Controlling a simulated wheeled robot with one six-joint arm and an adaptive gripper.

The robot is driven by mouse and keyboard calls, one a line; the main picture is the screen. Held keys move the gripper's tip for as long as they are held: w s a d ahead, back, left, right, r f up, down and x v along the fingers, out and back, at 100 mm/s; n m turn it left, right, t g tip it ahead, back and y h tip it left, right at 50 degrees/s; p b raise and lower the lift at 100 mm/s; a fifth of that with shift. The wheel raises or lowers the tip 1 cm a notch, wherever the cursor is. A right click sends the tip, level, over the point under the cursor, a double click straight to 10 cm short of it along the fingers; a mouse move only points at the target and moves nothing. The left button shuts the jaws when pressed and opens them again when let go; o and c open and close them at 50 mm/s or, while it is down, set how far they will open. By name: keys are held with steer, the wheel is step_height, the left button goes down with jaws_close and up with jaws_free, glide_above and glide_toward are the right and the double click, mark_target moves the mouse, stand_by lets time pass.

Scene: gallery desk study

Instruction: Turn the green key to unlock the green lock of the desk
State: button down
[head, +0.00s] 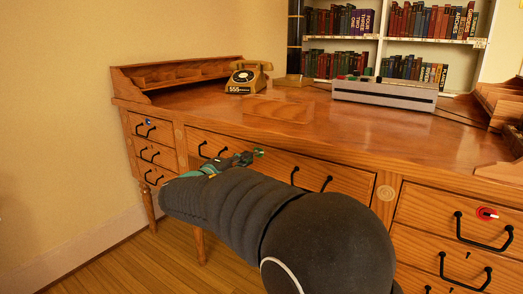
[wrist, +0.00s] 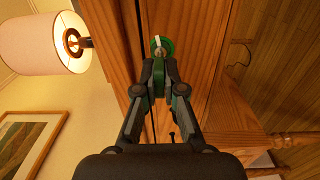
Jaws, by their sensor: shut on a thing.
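The desk (head: 220,108) is brown wood, with drawers along its front. The green lock (head: 259,152) sits on the front of its middle drawer; in the wrist view it is a green ring (wrist: 168,44) with a white mark. My gripper (head: 243,159) reaches the drawer front just left of the lock in the head view. In the wrist view my gripper (wrist: 159,64) is shut on the green key right at the lock. The fingertips hide most of the key, so how far it is turned cannot be told.
A blue lock (head: 149,122) is on the upper left drawer and a red lock (head: 487,213) on the right drawer. Black handles (head: 311,179) stick out from the drawer fronts. A telephone (head: 247,78) and a grey box (head: 385,94) stand on the desktop.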

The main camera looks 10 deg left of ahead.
steer(key=shift+m, duration=0.8)
steer(key=c, duration=0.7)
jaws_free()
steer(key=shift+r+n+p, duration=0.1)
steer(key=shift+n+p, duration=0.3)
steer(key=shift+p, duration=0.1)
steer(key=shift+n, duration=0.3)
steer(key=shift+n+p, duration=0.3)
steer(key=shift+p, duration=0.15)
steer(key=shift+s+a, duration=0.1)
steer(key=shift+s, duration=0.15)
